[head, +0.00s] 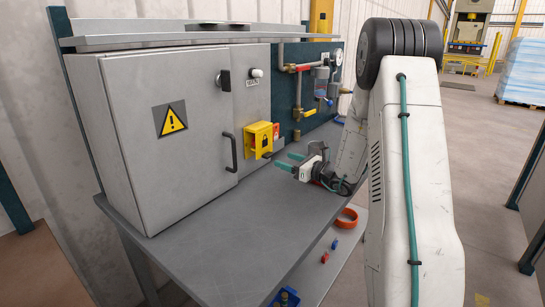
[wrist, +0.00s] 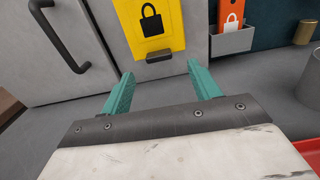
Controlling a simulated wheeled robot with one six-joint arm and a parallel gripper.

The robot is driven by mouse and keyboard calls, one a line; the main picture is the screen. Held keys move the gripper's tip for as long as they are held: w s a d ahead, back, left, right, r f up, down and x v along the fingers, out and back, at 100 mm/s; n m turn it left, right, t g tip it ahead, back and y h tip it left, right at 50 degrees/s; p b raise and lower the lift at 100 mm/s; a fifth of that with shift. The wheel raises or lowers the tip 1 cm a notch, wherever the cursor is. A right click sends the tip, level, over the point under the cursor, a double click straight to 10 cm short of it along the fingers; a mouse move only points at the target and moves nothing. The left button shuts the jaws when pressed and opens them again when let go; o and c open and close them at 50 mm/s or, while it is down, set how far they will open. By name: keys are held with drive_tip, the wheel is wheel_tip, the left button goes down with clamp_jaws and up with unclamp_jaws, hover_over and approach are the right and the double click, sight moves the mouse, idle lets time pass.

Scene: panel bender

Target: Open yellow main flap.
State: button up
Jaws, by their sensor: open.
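The yellow flap (head: 259,140) with a black padlock sign is on the front of the grey panel, right of the cabinet door, and looks closed. In the wrist view the yellow flap (wrist: 153,30) is straight ahead, with a small dark lip (wrist: 160,57) at its lower edge. My gripper (head: 283,161) is in front and to the right of the flap, above the bench. In the wrist view my gripper (wrist: 160,70) has its two teal fingers apart, with nothing between them. The lip lies just beyond the fingertips, in line with the gap; I see no contact.
The grey cabinet door (head: 178,125) has a dark handle (head: 230,152) left of the flap. A grey holder (wrist: 232,40) with an orange padlock tag (wrist: 231,18) is close on the right. Pipes and valves (head: 300,68) stand farther right. The bench front (head: 220,245) is clear.

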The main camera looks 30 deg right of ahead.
sight(271, 155)
drive_tip(key=x, duration=0.6)
drive_tip(key=shift+w+a, duration=0.25)
drive_tip(key=shift+w, duration=0.1)
clamp_jaws()
drive_tip(key=shift+d, duration=0.1)
